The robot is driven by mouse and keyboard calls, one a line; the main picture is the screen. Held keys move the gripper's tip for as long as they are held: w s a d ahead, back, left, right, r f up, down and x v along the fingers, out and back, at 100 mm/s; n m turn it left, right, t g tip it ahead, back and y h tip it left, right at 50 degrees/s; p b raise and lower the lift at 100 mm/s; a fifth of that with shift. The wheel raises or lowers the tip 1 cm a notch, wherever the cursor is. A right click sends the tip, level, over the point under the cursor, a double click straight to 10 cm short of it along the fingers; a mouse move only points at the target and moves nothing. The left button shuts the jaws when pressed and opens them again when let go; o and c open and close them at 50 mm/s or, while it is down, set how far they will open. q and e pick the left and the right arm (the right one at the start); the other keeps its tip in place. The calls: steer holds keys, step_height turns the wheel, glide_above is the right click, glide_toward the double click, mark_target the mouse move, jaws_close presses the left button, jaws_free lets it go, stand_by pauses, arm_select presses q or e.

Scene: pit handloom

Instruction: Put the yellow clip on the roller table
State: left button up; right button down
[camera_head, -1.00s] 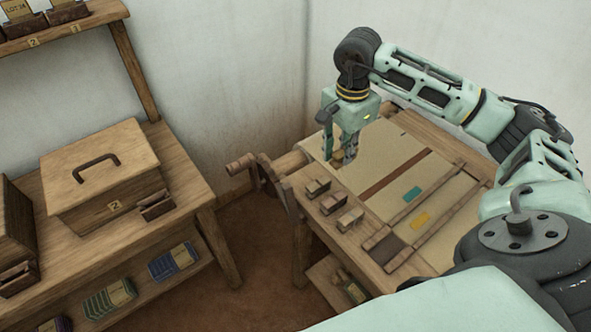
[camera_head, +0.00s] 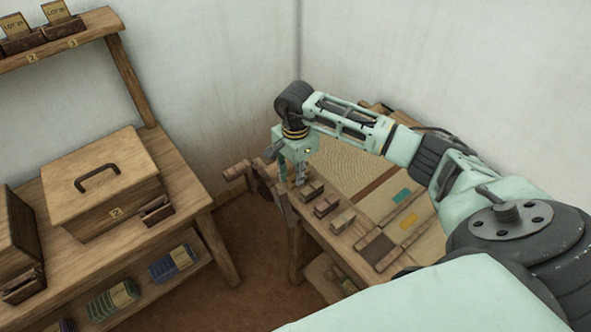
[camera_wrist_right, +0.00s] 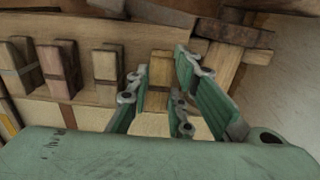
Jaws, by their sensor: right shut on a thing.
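My right gripper (camera_head: 300,180) is low over the wooden ledge (camera_head: 312,218) at the left side of the loom table. In the right wrist view, its green fingers (camera_wrist_right: 160,103) are shut on a yellowish wooden clip (camera_wrist_right: 160,72), which stands between them. In the head view this clip is hidden by the gripper. I cannot tell whether it touches the wood below. I take the ledge to be part of the roller table; a roller end (camera_head: 236,171) sticks out beside it. My left gripper is out of view.
Several similar clips stand in a row on the ledge, the closest block (camera_head: 312,189) just right of my gripper. Pale cloth with a teal patch (camera_head: 402,195) and a yellow patch (camera_head: 409,220) lies further right. A lidded wooden box (camera_head: 100,175) stands on the left bench.

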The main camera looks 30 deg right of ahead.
steer(key=shift+f, duration=0.15)
steer(key=c, duration=1.6)
jaws_free()
steer(key=shift+r, duration=0.35)
steer(key=shift+r+b, duration=1.55)
steer(key=shift+r, duration=4.35)
